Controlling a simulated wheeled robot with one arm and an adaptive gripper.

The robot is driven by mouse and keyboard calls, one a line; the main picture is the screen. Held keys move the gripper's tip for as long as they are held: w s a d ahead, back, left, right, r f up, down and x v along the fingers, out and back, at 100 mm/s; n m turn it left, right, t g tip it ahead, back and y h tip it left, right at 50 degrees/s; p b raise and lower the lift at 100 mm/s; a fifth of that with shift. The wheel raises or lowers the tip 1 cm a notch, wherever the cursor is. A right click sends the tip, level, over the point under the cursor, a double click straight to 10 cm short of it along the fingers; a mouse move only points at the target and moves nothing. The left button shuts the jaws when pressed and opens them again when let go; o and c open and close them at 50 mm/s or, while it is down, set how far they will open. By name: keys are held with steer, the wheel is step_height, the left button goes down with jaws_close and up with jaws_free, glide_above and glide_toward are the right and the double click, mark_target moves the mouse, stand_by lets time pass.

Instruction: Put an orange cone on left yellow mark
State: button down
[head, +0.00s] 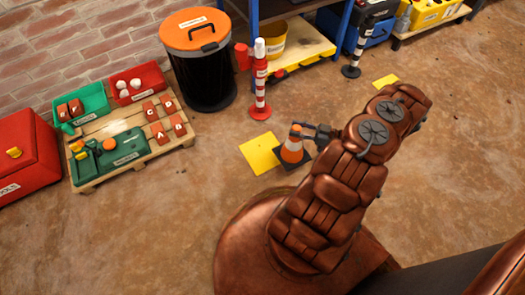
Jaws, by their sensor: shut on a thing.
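An orange cone (292,149) with a white band and a dark square base is right beside the left yellow mark (259,153), at that mark's right edge. I cannot tell whether its base touches the floor. My gripper (300,133) is shut on the upper part of the cone, reaching in from the right. A second, smaller-looking yellow mark (386,81) lies on the floor at the upper right. The cone's far side and the finger contact are partly hidden.
A red and white post (261,88) stands behind the left mark. A black bin with an orange lid (203,77) stands behind it to the left. A pallet with trays (165,148) and a red toolbox (28,152) are at left. A black and white post (356,52) stands at upper right.

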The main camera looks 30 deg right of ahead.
mark_target(298, 149)
steer(key=s, duration=0.1)
steer(key=s+f, duration=0.1)
steer(key=s, duration=0.1)
steer(key=shift+a+f, duration=0.35)
steer(key=w+a+f+b, duration=0.2)
steer(key=w+a+b, duration=0.1)
steer(key=w, duration=0.4)
steer(key=w+a+f+b, duration=0.3)
steer(key=w+b, duration=0.2)
steer(key=w, duration=0.2)
steer(key=shift+w+a+b, duration=0.15)
steer(key=shift+a+b, duration=0.1)
steer(key=shift+b, duration=0.05)
steer(key=c, duration=0.7)
jaws_free()
steer(key=shift+f, duration=0.1)
